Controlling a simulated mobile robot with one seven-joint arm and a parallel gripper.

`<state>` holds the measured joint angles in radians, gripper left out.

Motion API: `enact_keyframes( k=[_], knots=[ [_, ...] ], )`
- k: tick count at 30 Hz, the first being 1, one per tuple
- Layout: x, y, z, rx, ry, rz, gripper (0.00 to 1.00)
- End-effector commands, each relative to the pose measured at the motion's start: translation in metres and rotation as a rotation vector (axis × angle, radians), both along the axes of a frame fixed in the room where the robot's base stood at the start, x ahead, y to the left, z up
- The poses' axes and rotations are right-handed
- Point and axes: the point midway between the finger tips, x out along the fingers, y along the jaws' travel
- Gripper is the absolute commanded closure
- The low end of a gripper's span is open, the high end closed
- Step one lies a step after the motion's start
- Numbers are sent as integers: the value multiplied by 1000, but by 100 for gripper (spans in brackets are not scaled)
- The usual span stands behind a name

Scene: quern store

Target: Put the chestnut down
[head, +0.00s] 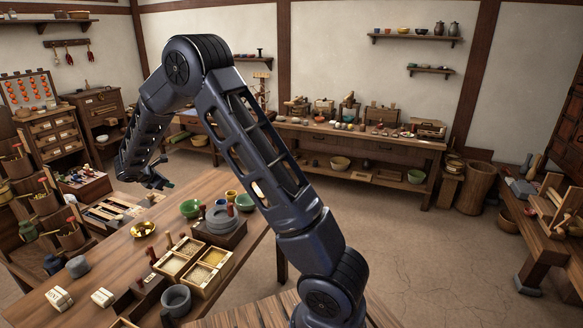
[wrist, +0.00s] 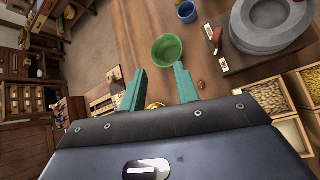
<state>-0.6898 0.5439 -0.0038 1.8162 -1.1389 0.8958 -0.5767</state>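My gripper (head: 163,183) hangs above the wooden table in the head view. In the wrist view its two green fingers (wrist: 160,72) stand apart with a clear gap and nothing held between them. A small reddish-brown thing (wrist: 201,84), which looks like the chestnut, lies on the table just right of the right finger in the wrist view. I cannot pick it out surely in the head view. A brass bowl (head: 143,229) stands on the table; in the wrist view only its edge (wrist: 154,105) shows between the fingers, the rest hidden by my gripper.
A green bowl (head: 190,208) stands beyond the fingertips. To its right are a stone quern (head: 219,220) on a wooden base and a divided box of grain (head: 191,264). A stone mortar (head: 176,301) and grey stones stand nearer. The table (head: 115,262) has bare room around the brass bowl.

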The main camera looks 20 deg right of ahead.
Motion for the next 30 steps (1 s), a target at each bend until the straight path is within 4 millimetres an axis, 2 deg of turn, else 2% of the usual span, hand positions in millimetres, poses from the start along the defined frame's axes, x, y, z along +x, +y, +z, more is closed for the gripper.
enact_keyframes(
  k=[1,6,11,15,24,30],
  knots=[
    [-3,-21,19,37,-9,-53,69],
    [-23,-81,63,156,-27,-227,69],
    [-49,-135,100,268,-50,-389,69],
    [-77,-178,128,366,-69,-529,69],
    [-150,-257,173,578,-118,-820,69],
    [-204,-297,193,722,-154,-1007,69]
  ],
)
